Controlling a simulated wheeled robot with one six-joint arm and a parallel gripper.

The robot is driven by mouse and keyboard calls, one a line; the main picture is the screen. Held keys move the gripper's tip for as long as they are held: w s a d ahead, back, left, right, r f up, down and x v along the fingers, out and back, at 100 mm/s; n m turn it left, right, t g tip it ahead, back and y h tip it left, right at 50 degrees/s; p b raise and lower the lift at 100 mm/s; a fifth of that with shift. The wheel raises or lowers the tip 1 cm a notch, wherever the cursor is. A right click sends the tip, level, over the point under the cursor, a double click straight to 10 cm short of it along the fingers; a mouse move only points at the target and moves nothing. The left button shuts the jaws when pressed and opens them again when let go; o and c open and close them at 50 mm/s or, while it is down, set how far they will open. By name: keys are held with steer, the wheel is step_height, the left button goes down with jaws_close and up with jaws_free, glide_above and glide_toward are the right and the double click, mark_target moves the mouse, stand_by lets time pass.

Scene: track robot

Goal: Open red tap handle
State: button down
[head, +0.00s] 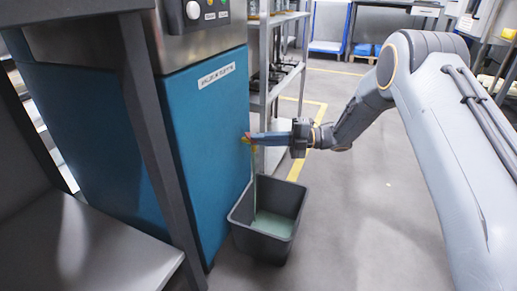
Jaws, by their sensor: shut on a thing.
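The red tap handle (247,135) is a tiny red spot on the right edge of the blue cabinet, beside a small yellow tap part (246,141). My gripper (254,138) reaches in from the right and is shut on the handle, its fingers covering most of it. The handle's exact angle is too small to tell. A thin pale streak (254,190), which looks like running liquid, drops from below the tap into a dark grey bin (240,231). Pale greenish liquid (272,224) lies in the bin.
The blue cabinet (212,150) with a white label stands left of my gripper. A dark-framed table (85,250) is at the front left. A metal shelf rack (285,75) stands behind. Grey floor (350,230) is open to the right of the bin.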

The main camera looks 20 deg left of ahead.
steer(key=n+g+h+b, duration=0.1)
steer(key=b, duration=0.1)
steer(key=w+n+g+h+b, duration=0.1)
steer(key=g+b, duration=0.1)
steer(key=n+g+h+b, duration=0.1)
steer(key=g+b, duration=0.1)
steer(key=shift+w+d+f+n, duration=0.15)
steer(key=shift+w+n, duration=0.25)
steer(key=shift+g, duration=0.3)
steer(key=c, duration=1.9)
jaws_free()
steer(key=shift+c, duration=0.2)
